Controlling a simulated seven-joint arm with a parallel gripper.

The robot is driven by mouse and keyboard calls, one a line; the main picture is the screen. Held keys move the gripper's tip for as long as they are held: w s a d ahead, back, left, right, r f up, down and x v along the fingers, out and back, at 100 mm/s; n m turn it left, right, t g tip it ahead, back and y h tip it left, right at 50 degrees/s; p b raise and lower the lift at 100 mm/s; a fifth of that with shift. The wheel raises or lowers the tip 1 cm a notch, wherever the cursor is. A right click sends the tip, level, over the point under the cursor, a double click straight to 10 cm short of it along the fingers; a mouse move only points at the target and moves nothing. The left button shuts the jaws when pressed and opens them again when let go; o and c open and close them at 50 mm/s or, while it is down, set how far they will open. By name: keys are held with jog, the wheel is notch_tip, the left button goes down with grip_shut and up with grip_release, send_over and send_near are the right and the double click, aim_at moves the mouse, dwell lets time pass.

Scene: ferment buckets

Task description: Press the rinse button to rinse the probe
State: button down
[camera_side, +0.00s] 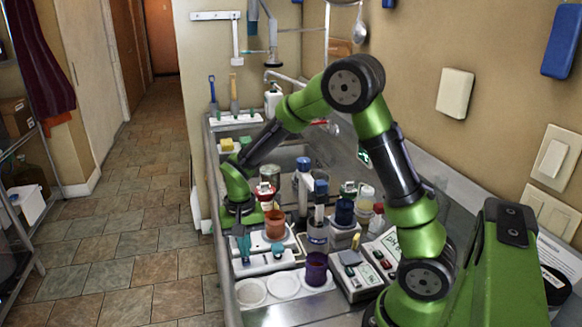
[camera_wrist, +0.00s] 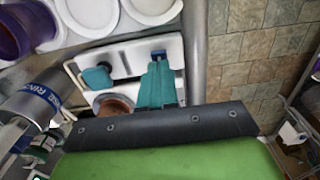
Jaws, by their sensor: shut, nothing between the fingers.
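My gripper (camera_side: 243,248) has teal fingers, closed together and empty, pointing down over a white station (camera_side: 264,263) at the front left of the counter. In the wrist view the fingers (camera_wrist: 158,72) reach over the white station (camera_wrist: 127,62), and a small dark blue part (camera_wrist: 158,54) shows at their tips. I cannot tell whether they touch it or whether it is the rinse button. A teal knob-like piece (camera_wrist: 97,78) sits beside the fingers; it also shows in the side view (camera_side: 278,250). A bottle labelled RINSE (camera_wrist: 36,102) stands nearby. I cannot clearly identify the probe.
An orange-brown cup (camera_side: 274,226) stands behind the station. A meter box (camera_side: 360,272) with buttons and several bottles crowd the right. The counter's left edge drops to a tiled floor (camera_side: 130,240).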

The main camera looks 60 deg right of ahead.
jog(key=shift+f, duration=1.05)
jog(key=shift+r, duration=3.05)
